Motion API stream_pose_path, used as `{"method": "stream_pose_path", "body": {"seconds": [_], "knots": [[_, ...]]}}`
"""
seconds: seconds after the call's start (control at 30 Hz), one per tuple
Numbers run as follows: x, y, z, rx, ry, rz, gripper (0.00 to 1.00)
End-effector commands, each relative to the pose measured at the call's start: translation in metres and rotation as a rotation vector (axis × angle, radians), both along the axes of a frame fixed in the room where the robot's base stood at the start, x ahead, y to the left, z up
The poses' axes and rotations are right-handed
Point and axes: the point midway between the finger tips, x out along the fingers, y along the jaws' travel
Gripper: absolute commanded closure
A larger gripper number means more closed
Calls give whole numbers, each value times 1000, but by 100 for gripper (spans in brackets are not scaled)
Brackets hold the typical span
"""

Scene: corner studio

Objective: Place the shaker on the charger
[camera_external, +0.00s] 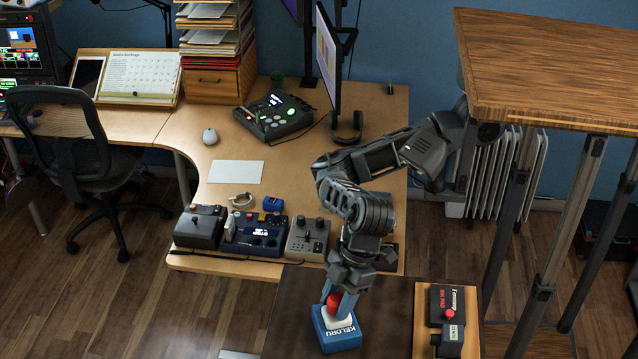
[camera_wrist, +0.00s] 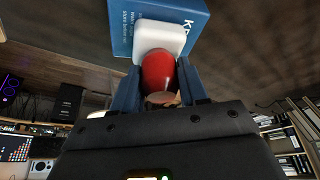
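The shaker is a red egg-shaped thing (camera_external: 333,302); in the wrist view the red shaker (camera_wrist: 158,72) fills the space between the two blue fingers. My gripper (camera_external: 338,296) points down and its fingers press on both sides of the shaker; the gripper also shows in the wrist view (camera_wrist: 159,78). The charger looks to be the white rounded pad (camera_external: 340,320) on a blue box (camera_external: 338,341); the pad (camera_wrist: 160,36) lies just past the shaker's far end in the wrist view. The shaker is at or just over the pad; I cannot tell if they touch.
The blue box stands on a dark table (camera_external: 292,315). A wooden board (camera_external: 471,345) with a black-and-red box lies at the right. The desk (camera_external: 330,255) behind holds several control boxes and a monitor. A high wooden table (camera_external: 560,70) stands at the right.

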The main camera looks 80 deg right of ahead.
Motion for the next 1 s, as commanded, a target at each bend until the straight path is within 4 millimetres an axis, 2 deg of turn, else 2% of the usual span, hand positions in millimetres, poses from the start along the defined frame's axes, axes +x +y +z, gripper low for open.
{"method": "stream_pose_path", "body": {"seconds": [0.03,0.23,0.57,0.73,1.0], "knots": [[0,0,0,1,-1,0,52],[0,0,0,0,0,0,34],[0,0,5,1,-2,0,34],[-8,-7,28,3,-1,3,34],[-21,-22,83,2,-6,0,34]]}}
